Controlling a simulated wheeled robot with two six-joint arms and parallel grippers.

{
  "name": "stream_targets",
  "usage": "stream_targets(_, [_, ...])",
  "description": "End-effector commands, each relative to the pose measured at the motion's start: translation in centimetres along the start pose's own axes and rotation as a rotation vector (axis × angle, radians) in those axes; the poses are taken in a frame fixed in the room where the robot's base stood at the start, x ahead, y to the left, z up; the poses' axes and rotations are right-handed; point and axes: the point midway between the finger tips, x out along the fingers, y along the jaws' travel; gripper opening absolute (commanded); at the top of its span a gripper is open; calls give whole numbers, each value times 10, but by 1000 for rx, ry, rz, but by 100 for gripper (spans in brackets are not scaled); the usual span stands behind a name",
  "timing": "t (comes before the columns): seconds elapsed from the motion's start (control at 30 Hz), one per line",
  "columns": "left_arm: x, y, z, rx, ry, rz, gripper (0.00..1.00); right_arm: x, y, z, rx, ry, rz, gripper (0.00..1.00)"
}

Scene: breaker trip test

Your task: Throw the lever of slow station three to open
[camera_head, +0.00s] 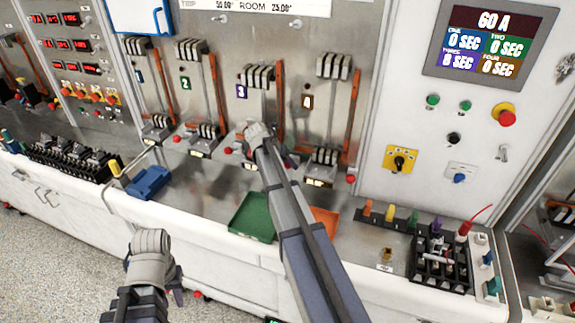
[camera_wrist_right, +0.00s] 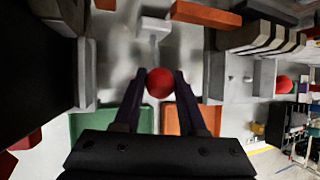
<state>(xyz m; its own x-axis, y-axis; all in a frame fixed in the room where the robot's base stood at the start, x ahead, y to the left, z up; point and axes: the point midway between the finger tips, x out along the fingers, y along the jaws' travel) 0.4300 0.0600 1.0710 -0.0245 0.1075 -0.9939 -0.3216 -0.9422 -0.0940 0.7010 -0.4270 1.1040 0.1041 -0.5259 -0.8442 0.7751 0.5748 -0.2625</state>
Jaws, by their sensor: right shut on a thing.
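Station three (camera_head: 241,92) is the third of the numbered breaker stations on the steel panel, with a purple 3 plate. My right gripper (camera_head: 250,150) is at its lower part, and my arm and hand hide most of its base in the head view. In the right wrist view, my right gripper (camera_wrist_right: 158,85) is shut on a round red knob (camera_wrist_right: 160,82), which sits between the fingertips. The lever's exact angle is hidden. My left gripper (camera_head: 152,262) is low at the left, in front of the bench and away from the stations; its fingers are not clear.
The display (camera_head: 478,45) reads 60 A, with THREE at 8 SEC and the others at 0. Station two (camera_head: 186,84) and station four (camera_head: 307,102) stand close on either side. A green tray (camera_head: 252,217) and an orange tray (camera_head: 324,222) lie below on the bench.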

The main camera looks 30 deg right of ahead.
Motion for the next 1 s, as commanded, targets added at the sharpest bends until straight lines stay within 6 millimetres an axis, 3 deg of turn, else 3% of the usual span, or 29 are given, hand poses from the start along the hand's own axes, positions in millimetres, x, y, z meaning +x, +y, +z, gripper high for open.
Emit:
stream_targets(0.2, [0,0,0,0,0,0,30,0,0,0,1,0,0,0])
stream_targets(0.23, [0,0,0,0,0,0,30,0,0,0,1,0,0,43])
stream_targets(0.47, [0,0,0,0,0,0,30,0,0,0,0,-1,-1,69])
stream_targets(0.77, [-1,0,0,0,0,0,30,-1,0,0,0,-1,0,71])
stream_targets(1.0, [-14,-1,1,-2,0,0,30,-16,-1,2,-1,-2,0,71])
